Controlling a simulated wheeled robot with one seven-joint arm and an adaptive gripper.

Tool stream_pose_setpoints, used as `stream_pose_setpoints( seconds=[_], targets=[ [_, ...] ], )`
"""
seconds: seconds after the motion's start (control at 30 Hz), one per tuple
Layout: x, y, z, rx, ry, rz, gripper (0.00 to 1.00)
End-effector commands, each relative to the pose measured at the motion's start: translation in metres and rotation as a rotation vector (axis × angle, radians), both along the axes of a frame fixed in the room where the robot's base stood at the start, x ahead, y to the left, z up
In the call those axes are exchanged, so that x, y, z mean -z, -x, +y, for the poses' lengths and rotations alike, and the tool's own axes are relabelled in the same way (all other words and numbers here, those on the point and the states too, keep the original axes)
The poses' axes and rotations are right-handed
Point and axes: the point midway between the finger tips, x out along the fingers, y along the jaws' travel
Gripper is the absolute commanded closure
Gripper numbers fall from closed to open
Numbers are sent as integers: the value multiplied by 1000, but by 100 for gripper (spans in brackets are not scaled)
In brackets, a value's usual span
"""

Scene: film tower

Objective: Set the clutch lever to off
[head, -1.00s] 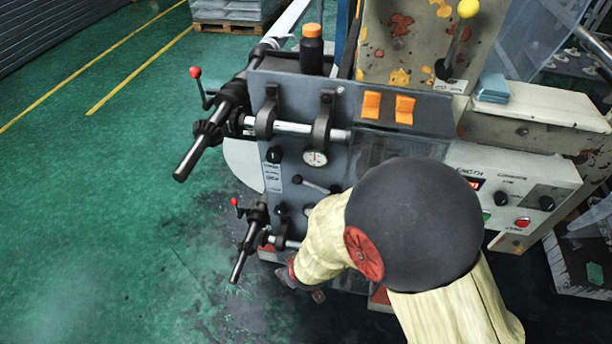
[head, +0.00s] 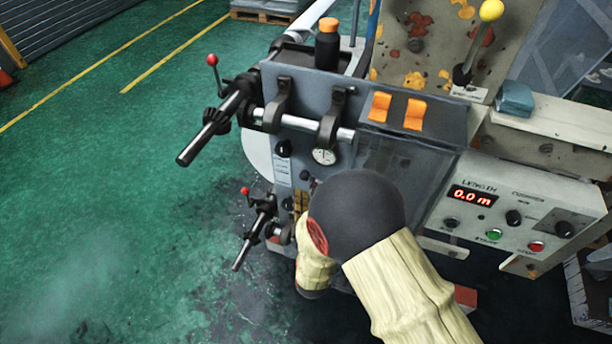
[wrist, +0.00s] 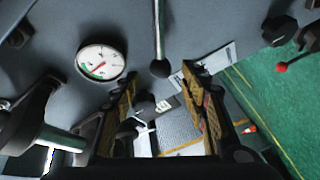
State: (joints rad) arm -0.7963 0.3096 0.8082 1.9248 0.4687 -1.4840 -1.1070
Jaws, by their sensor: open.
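A slim metal lever with a black knob (wrist: 160,67) is on the grey machine panel in the wrist view. I cannot read a label that says it is the clutch lever. My gripper (wrist: 160,80) is open, with its tan-padded fingers on either side of the knob in the picture. I cannot tell how far the knob is from the pads. In the head view, my arm hides this lever and most of the gripper. Another lever, with a yellow knob (head: 491,10), stands upright at the top right of the machine, its small plate unreadable.
A round gauge (wrist: 101,62) is beside the lever; it also shows in the head view (head: 324,156). Red-knobbed handles and shafts (head: 212,60) stick out left. A control box (head: 483,200) reads 0.0 m on the right. Green floor (head: 110,190) is clear at left.

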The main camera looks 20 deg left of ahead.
Motion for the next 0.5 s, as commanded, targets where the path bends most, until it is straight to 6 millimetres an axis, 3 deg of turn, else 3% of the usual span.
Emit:
stream_pose_setpoints(
  seconds=[0.3,0.5],
  targets=[
    [2,-46,14,2,-3,1,56],
    [1,-59,20,0,-1,2,56]
  ],
)
